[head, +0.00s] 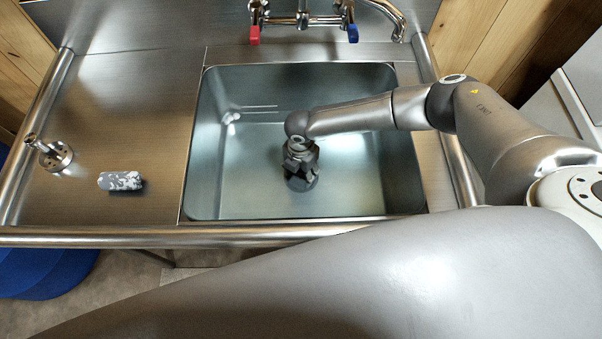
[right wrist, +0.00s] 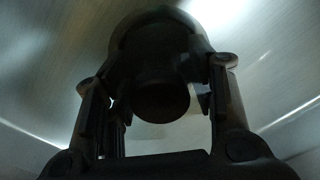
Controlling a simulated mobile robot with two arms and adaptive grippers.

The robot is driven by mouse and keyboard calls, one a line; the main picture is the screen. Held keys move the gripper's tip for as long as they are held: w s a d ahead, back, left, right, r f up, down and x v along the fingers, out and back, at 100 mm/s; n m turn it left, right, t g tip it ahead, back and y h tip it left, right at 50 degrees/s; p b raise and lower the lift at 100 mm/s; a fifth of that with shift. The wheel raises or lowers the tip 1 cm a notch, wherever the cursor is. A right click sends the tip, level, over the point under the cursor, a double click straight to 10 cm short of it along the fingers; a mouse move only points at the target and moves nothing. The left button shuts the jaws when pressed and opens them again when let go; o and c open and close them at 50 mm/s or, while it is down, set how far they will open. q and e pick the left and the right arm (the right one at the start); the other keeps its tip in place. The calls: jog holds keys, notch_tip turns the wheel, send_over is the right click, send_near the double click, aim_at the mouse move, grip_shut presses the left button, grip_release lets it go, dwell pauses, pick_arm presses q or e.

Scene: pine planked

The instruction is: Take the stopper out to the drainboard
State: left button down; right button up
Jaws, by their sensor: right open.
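The stopper (head: 302,184) looks like a dark round piece at the floor of the sink, mostly hidden under my right gripper (head: 299,162). In the right wrist view the dark stopper (right wrist: 162,100) shows its round knob between the two fingers, with a wider dark part behind it. My right gripper is open, pointing down into the sink, with one finger on each side of the knob. Whether a finger touches it is too dark to tell. The drainboard (head: 130,120) is the flat steel surface left of the sink. My left gripper is out of view.
The steel sink (head: 225,160) has raised walls around my right gripper. A metal piece with an upright stem (head: 52,154) and a grey block with white patches (head: 121,181) stand on the drainboard. Its back and right areas are clear. A faucet (head: 303,18) overhangs the back.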

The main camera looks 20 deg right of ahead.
jog(key=shift+f, duration=0.35)
jog(key=shift+c, duration=0.2)
jog(key=c, duration=0.9)
jog(key=shift+c, duration=0.3)
jog(key=shift+r, duration=0.15)
